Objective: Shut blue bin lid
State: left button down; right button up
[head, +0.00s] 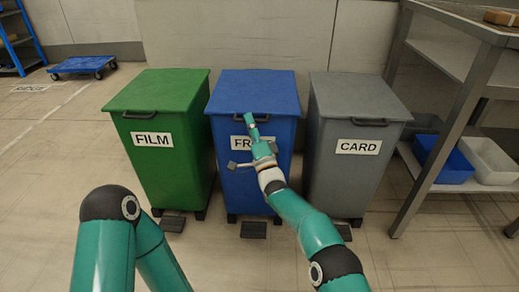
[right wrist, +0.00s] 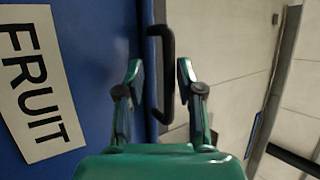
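The blue bin (head: 232,185) stands between two others and has a white label reading FRUIT (right wrist: 37,80), partly covered by my arm in the head view. Its blue lid (head: 255,88) lies flat on top, level with the neighbouring lids, and looks shut. A dark handle (right wrist: 168,45) at the lid's front edge shows in the right wrist view. My right gripper (head: 250,118) is at the front edge of the lid. In the right wrist view its fingers (right wrist: 160,76) are apart, one on each side of the handle's end, with gaps visible. My left gripper is out of view.
A green FILM bin (head: 155,90) stands close on the left and a grey CARD bin (head: 355,95) close on the right. Black pedals (head: 254,230) sit at the bins' feet. A metal table (head: 460,65) with blue and white crates stands at right.

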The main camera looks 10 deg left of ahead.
jog(key=v, duration=1.1)
jog(key=shift+s+f, duration=0.2)
jog(key=shift+s, duration=0.05)
jog(key=shift+d, duration=0.2)
